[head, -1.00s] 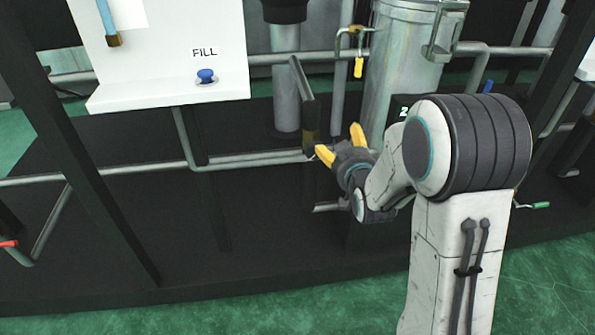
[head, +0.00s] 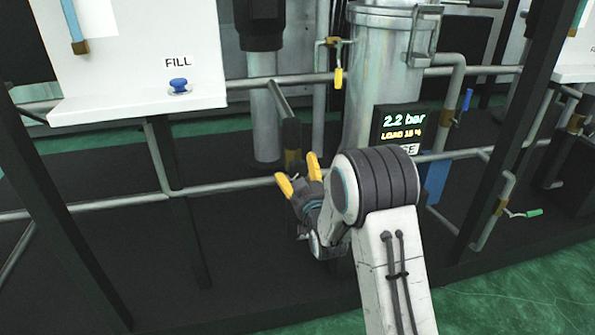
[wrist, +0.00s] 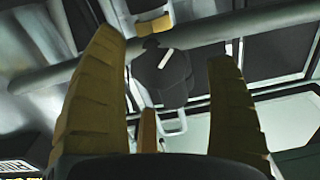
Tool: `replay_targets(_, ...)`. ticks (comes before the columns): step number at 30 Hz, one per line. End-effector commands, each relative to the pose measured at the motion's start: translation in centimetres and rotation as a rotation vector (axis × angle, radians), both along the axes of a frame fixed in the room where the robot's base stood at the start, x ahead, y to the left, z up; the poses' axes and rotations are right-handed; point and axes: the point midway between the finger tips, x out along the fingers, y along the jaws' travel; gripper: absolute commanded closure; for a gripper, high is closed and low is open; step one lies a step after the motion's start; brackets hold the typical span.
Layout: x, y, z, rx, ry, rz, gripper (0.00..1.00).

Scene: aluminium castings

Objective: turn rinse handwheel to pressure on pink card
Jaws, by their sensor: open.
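My gripper (head: 300,175) is open and empty, its yellow fingers pointing up and away, in front of the pipework at the foot of the metal vessel (head: 380,75). In the wrist view its two fingers (wrist: 168,85) stand wide apart. A dark round part with a white mark (wrist: 166,72) shows between and beyond them; I cannot tell for sure that it is the rinse handwheel. A black display (head: 398,122) on the vessel reads 2.2 bar and LOAD 18 %. I see no pink card.
A white panel marked FILL with a blue knob (head: 179,86) stands at left. A yellow-handled valve (head: 338,78) hangs left of the vessel. A horizontal pipe (head: 110,203) crosses low behind my gripper. A dark upright post (head: 510,120) stands at right.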

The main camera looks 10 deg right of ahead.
Motion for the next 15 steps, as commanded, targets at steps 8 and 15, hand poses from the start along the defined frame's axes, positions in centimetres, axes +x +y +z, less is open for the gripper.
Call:
replay_targets(8,2.2,0.0,0.0,0.0,-0.001,0.0,0.21)
replay_targets(15,2.7,0.0,0.0,0.0,0.001,0.0,0.21)
